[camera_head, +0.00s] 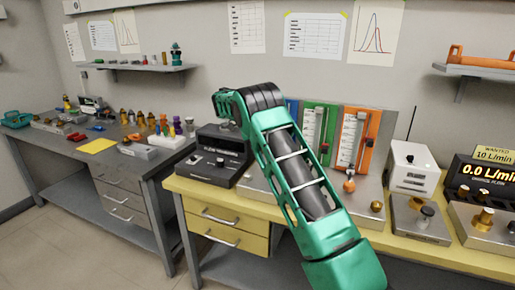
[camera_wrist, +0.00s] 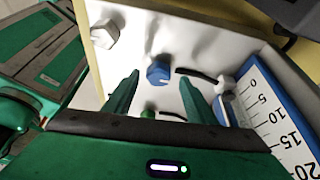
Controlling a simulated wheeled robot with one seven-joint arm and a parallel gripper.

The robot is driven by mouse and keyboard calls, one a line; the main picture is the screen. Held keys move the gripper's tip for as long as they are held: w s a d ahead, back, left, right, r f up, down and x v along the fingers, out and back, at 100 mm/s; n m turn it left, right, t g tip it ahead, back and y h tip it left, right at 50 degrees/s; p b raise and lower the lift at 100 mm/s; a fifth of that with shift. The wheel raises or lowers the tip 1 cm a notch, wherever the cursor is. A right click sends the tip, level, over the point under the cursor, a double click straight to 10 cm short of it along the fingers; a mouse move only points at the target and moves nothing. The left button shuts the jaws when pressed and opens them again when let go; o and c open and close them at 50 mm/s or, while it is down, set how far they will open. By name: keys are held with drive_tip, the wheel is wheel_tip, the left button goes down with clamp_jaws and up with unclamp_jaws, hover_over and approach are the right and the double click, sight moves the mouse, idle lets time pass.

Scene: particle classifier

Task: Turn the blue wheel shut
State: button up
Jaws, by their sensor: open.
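The blue wheel (camera_wrist: 158,73) is a small ribbed knob on a white panel, seen in the wrist view. My gripper (camera_wrist: 158,82) is open, with its two green fingers pointing at the panel on either side of the wheel. I see no clear contact between fingers and wheel. A blue flow scale (camera_wrist: 277,105) with numbers stands to the right of the wheel. In the head view only part of the blue panel (camera_head: 291,108) shows; my arm hides the blue wheel and my gripper there.
In the wrist view, a white knob (camera_wrist: 104,35), another white fitting (camera_wrist: 225,85) and a green knob (camera_wrist: 148,114) surround the wheel.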

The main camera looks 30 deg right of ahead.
drive_tip(key=v, duration=0.9)
